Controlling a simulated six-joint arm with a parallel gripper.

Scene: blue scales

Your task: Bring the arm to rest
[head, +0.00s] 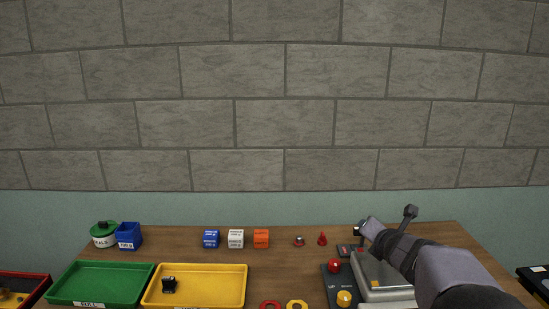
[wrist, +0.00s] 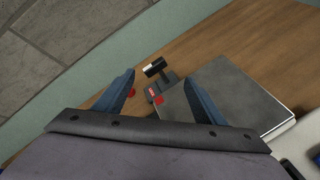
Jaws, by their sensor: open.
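My gripper (head: 387,222) is at the right of the table in the head view, above the back of the scale (head: 385,290). In the wrist view my gripper (wrist: 159,77) has its two blue-grey fingers spread apart, with nothing held between them. The scale's flat grey plate (wrist: 225,95) lies beyond and below the fingers, and a small dark post (wrist: 155,67) stands at its far edge. My arm hides part of the scale in the head view.
A green tray (head: 100,270) and a yellow tray (head: 228,290) holding a small black object stand at the left. Blue, white and orange cubes (head: 236,239) line the back. A control box (head: 335,292) with red and yellow knobs stands beside the scale.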

